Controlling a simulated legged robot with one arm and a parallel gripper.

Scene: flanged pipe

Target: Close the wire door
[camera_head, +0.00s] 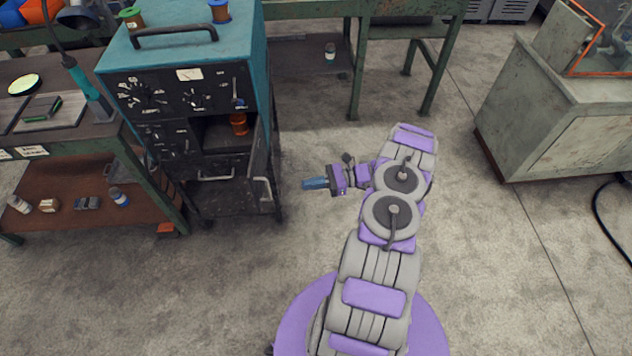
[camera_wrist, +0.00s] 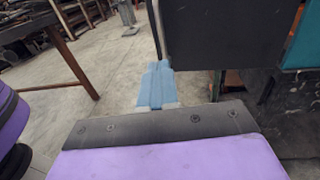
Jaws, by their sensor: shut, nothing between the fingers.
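The teal and black cabinet (camera_head: 190,100) stands at the left in the head view. Its small door (camera_head: 259,155) is swung open on the right side of the compartment, seen nearly edge-on, with a pale bar handle (camera_head: 264,190) on its outer face. An orange wire spool (camera_head: 239,123) sits inside the compartment. My gripper (camera_head: 306,184) is shut and empty, to the right of the door and apart from it. In the wrist view, the blue fingers (camera_wrist: 158,72) are together, pointing toward the dark door panel (camera_wrist: 222,35); the handle (camera_wrist: 156,28) shows just beyond the fingertips.
A workbench (camera_head: 70,150) with a lower shelf of small bottles adjoins the cabinet's left. A green-legged table (camera_head: 355,70) stands behind. A grey metal cabinet (camera_head: 555,110) is at the right. The concrete floor (camera_head: 310,240) around my gripper is clear.

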